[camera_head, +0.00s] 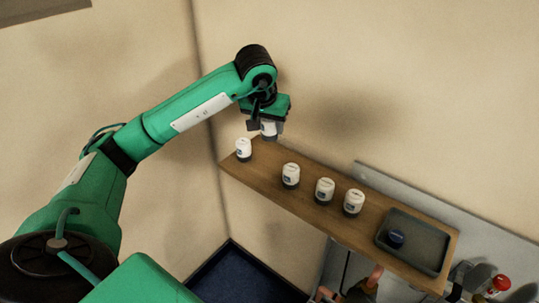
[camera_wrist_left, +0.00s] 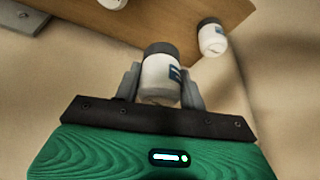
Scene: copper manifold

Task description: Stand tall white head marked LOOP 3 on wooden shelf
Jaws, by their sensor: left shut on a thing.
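My left gripper (camera_head: 268,125) is shut on a white head (camera_head: 268,129) at the far back corner of the wooden shelf (camera_head: 265,190). In the left wrist view the left gripper's fingers (camera_wrist_left: 160,88) clasp the held head (camera_wrist_left: 160,75) from both sides, its dark base pointing away from the palm. Its blue label is partly covered and cannot be read. It looks roughly upright; whether its base touches the shelf cannot be told. Another white head (camera_head: 243,149) stands near the shelf's left end. It also shows in the left wrist view (camera_wrist_left: 212,40). My right gripper is not in view.
Three more white heads (camera_head: 291,175) (camera_head: 325,190) (camera_head: 353,202) stand in a row along the shelf. A dark tray (camera_head: 418,240) with a dark blue cap (camera_head: 396,238) sits at the right end. A red-topped item (camera_head: 501,283) and copper-coloured piping (camera_head: 374,277) show below. Walls are close behind.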

